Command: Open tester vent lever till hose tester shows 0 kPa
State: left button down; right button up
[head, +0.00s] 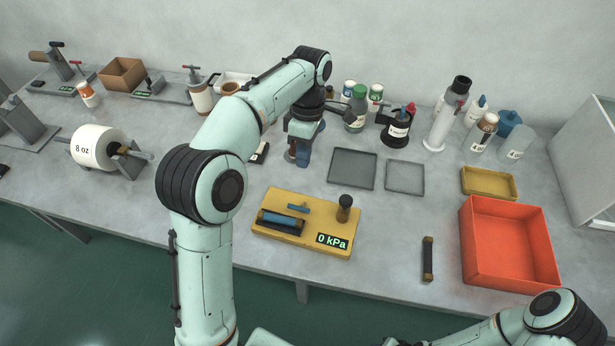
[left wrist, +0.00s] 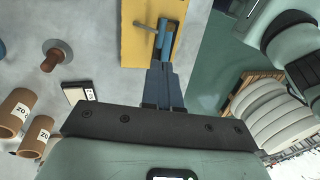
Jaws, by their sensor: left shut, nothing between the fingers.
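The yellow hose tester (head: 270,237) lies on the bench's front half, and its green display (head: 332,241) reads 0 kPa. A small blue lever (head: 298,208) shows on its top, behind a dark cradle holding a blue cylinder (head: 281,219). A dark knobbed post (head: 345,207) stands at its right. My left gripper (head: 302,158) is shut and empty, above the bench behind the tester, apart from the lever. In the left wrist view, the shut fingers (left wrist: 162,70) point toward the tester (left wrist: 138,40). My right gripper is out of view; only its arm shows at lower right.
Two grey trays (head: 353,150) lie right of my left gripper. A red bin (head: 500,282), a yellow tray (head: 509,194) and a dark bar (head: 428,258) are farther right. Bottles crowd the back, and an 8 oz roll (head: 92,148) stands left. The bench around the tester is mostly clear.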

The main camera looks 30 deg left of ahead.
pick_arm(q)
jog(key=b, duration=0.3)
send_near(299, 207)
jog(key=x, duration=0.5)
jog(key=shift+f, duration=0.15)
jog(key=shift+x, duration=0.8)
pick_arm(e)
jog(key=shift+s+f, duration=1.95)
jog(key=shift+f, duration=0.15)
